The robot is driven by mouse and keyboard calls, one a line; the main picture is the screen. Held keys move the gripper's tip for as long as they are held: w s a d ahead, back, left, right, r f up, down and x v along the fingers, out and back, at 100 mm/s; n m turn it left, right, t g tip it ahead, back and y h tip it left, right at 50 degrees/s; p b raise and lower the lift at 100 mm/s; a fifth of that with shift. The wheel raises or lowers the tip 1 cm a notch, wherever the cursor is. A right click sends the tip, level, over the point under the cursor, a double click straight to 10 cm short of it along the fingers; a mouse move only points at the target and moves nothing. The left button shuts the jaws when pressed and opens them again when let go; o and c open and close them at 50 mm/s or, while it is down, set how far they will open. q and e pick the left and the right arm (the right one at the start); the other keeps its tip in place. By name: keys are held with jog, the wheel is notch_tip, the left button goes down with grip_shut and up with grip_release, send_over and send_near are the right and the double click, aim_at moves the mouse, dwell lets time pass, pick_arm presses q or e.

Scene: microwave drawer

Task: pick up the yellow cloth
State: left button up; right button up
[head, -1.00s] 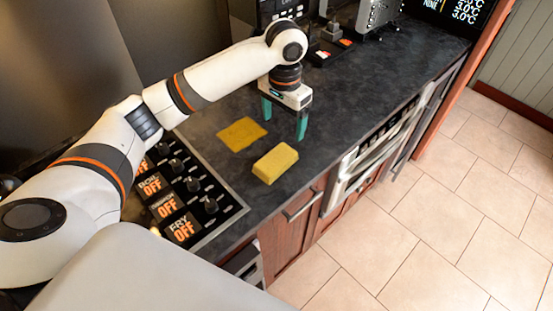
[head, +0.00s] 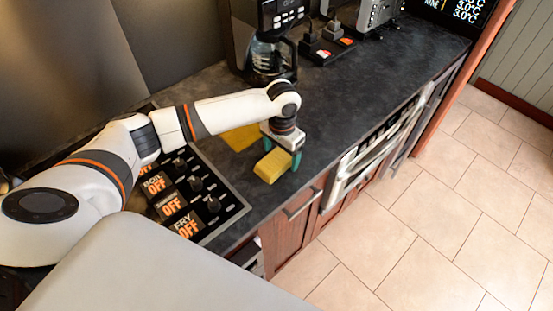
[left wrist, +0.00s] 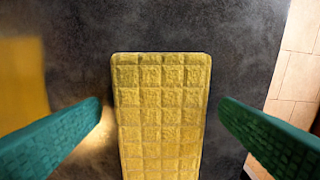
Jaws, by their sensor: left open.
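A thick yellow block (head: 271,168) with a waffle-patterned top, like a folded cloth, lies on the dark counter. A thin flat yellow piece (head: 236,137) lies behind it to the left, partly covered by my arm. I cannot tell for sure which is the cloth. My left gripper (head: 282,153) is open and low, at the far end of the block. In the left wrist view, the block (left wrist: 160,110) lies between the two teal fingers (left wrist: 160,104), with a gap on each side. The flat piece (left wrist: 22,82) is blurred at the left. My right gripper is not in view.
A stove panel with knobs (head: 196,185) is at the near left of the counter. A coffee maker (head: 268,50) stands behind my arm, with a small switch unit (head: 328,42) beside it. The counter (head: 345,110) is clear to the right, up to its front edge.

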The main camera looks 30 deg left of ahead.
aim_at(281, 155)
pick_arm(q)
jog(key=shift+f, duration=0.1)
jog(key=shift+c, duration=0.8)
jog(key=c, duration=0.9)
notch_tip(281, 155, up, 10)
jog(key=shift+r+b, duration=0.1)
jog(key=shift+b, duration=0.85)
